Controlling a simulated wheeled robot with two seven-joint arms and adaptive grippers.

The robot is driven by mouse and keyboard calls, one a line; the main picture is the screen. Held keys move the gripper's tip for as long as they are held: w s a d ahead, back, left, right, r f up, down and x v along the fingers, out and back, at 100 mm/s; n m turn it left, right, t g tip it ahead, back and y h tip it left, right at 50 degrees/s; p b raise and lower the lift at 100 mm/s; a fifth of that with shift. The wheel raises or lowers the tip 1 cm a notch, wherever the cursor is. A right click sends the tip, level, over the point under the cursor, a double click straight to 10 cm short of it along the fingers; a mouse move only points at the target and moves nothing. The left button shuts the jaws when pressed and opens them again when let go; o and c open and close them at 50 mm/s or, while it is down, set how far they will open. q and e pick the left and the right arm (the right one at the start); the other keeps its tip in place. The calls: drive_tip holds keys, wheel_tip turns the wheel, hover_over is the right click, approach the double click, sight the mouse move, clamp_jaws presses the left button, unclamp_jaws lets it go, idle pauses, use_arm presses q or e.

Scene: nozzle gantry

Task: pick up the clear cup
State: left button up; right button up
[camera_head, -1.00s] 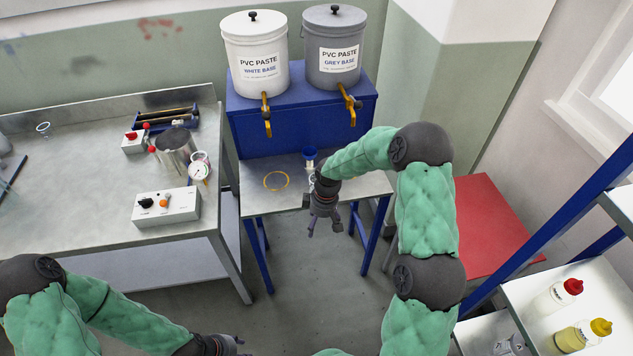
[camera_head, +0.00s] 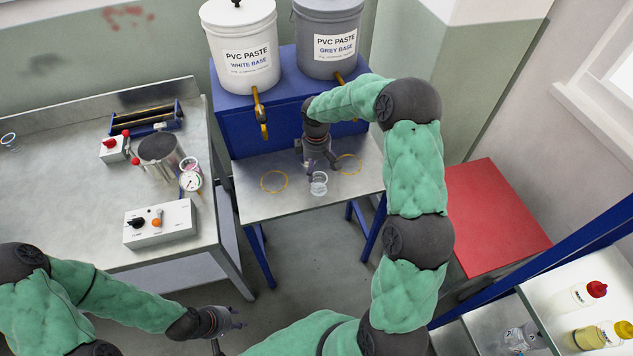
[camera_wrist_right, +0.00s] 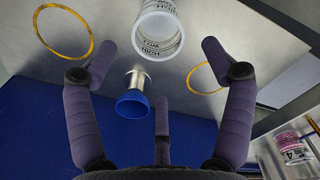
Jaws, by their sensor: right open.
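The clear cup (camera_head: 319,184) stands on the small metal table (camera_head: 245,205) below the two paste buckets. In the right wrist view the cup (camera_wrist_right: 158,30) is see-through with dark printed markings, ahead of the fingers. My right gripper (camera_head: 318,163) is just behind the cup in the head view. In the wrist view its fingers (camera_wrist_right: 160,65) are spread wide and empty, with no contact visible. My left gripper (camera_head: 228,319) is low over the floor, away from the table; its jaw opening is too small to judge.
Yellow rings (camera_head: 274,182) (camera_head: 349,164) flank the cup on the table. A blue cup-like piece with a metal stem (camera_wrist_right: 132,105) is close to the fingers. Taps (camera_head: 260,112) overhang from the blue stand (camera_head: 235,130). A workbench (camera_head: 70,215) is left, a red surface (camera_head: 495,215) right.

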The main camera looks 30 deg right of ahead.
sight(317, 174)
wheel_tip(317, 174, down, 4)
drive_tip(key=shift+f+b, duration=0.25)
drive_tip(key=shift+b, duration=0.15)
drive_tip(key=f, duration=0.2)
drive_tip(key=s+f+b, duration=0.1)
drive_tip(key=f, duration=0.2)
drive_tip(key=shift+d, duration=0.15)
drive_tip(key=c, duration=1.1)
